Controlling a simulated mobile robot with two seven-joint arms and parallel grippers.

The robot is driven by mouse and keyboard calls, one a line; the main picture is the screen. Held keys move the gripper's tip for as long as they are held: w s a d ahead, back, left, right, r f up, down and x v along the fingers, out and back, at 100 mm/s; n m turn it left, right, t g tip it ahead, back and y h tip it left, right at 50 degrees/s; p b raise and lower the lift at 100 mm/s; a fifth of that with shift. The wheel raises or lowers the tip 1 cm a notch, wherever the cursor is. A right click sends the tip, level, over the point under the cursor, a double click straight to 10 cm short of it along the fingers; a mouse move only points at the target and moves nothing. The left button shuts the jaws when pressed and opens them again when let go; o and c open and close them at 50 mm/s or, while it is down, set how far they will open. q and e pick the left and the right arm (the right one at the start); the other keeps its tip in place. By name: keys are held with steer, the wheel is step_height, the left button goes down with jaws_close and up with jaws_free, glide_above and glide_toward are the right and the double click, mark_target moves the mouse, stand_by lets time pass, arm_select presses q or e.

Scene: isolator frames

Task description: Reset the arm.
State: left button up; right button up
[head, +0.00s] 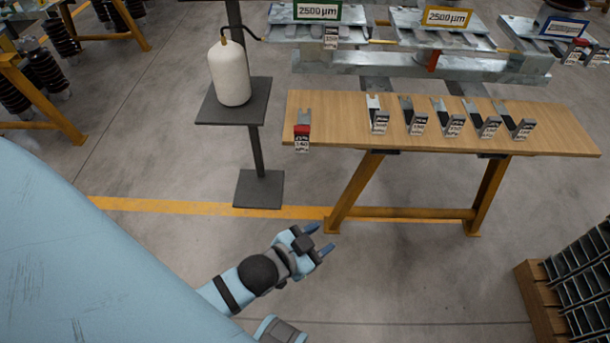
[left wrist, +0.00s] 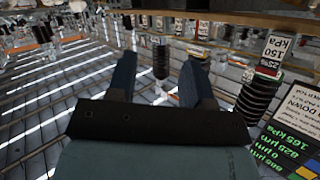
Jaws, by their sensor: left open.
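My left gripper (head: 319,238) is open and empty. In the head view it is over the bare floor, in front of the wooden table (head: 345,112) and apart from it. In the left wrist view both dark blue fingers of the left gripper (left wrist: 158,72) stand apart with nothing held between them. My blue left arm (head: 228,292) comes in from the lower left. My right gripper is in neither view.
Several grey metal brackets (head: 417,123) with labels stand on the table, and one with a red band (head: 302,132) stands at its left end. A white bottle (head: 230,73) sits on a dark stand. A rack (head: 582,282) stands at lower right. Floor around the gripper is clear.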

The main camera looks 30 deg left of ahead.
arm_select(q)
steer(key=s+f+n+g, duration=0.2)
steer(key=s+f, duration=0.1)
steer(key=s, duration=0.2)
steer(key=shift+f+n+g, duration=0.3)
steer(key=shift+f, duration=0.05)
steer(key=shift+r, duration=0.1)
